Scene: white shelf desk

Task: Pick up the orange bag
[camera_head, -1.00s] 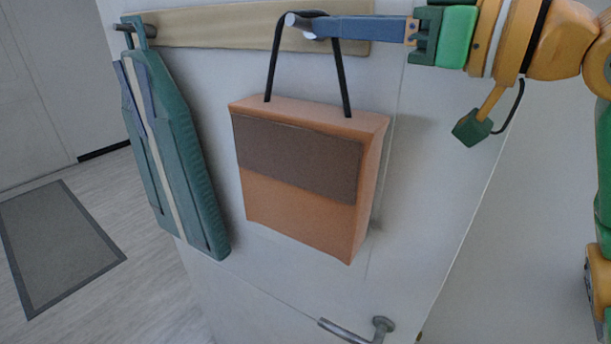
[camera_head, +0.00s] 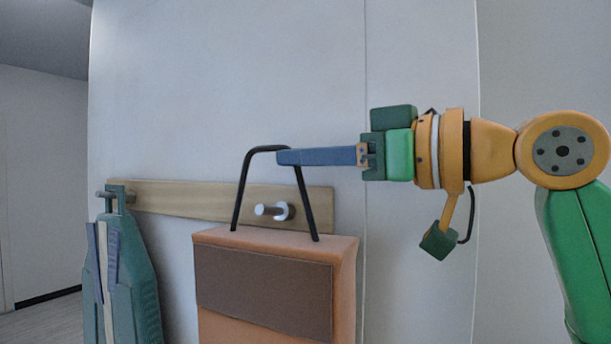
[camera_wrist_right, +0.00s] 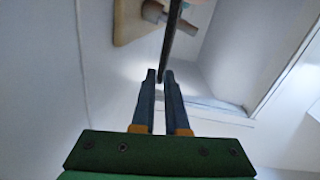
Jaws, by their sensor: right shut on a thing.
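The orange bag (camera_head: 274,243) hangs upright, with a brown front panel and a black handle (camera_head: 242,190). Its lower part is cut off by the bottom edge of the head view. My right gripper (camera_head: 283,157) comes in from the right and is shut on the top of the handle. The handle strap (camera_wrist_right: 172,45) also shows at the fingertips (camera_wrist_right: 160,76) in the right wrist view. A metal peg (camera_head: 272,211) shows through the handle loop, below the handle's top; I cannot tell whether it still passes through the loop. My left gripper is not in view.
A wooden rail (camera_head: 170,197) on the white panel (camera_head: 230,80) carries the pegs. The panel above the rail is bare.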

